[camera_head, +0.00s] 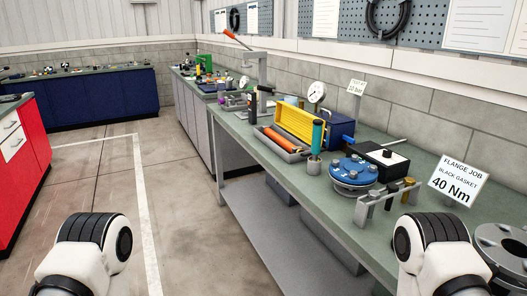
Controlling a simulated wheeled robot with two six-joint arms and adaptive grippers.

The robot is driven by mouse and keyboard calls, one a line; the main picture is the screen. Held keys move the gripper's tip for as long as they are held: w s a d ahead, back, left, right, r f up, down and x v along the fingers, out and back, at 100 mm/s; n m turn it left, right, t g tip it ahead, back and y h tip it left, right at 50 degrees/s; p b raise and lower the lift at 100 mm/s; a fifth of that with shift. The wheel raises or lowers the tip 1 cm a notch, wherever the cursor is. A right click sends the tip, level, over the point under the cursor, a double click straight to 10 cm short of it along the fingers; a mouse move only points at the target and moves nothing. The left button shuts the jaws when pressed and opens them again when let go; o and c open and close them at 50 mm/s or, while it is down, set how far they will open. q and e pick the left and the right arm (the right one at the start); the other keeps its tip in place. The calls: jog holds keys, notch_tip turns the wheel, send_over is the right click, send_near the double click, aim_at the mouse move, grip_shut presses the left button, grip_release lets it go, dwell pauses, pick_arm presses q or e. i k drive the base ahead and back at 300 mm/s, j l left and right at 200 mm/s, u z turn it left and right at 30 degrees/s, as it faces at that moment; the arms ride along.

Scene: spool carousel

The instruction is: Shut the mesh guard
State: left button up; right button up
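A yellow barred frame (300,123), which looks like the mesh guard, is on the green-topped workbench (335,197) in the middle of the view. It stands tilted, next to a blue box (341,127) on its right. Its mesh is too small to make out, and I cannot tell for sure whether it is open or shut. Two white and black parts of my arms show at the bottom left and bottom right, well short of the guard. Neither gripper's fingers are in view.
A 40 Nm sign (458,180) stands at right. The floor (190,220) left of the bench is clear.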

aim_at(281, 117)
jog(key=i+j+z, duration=0.35)
jog(key=i+j, duration=1.1)
jog(key=j, duration=0.15)
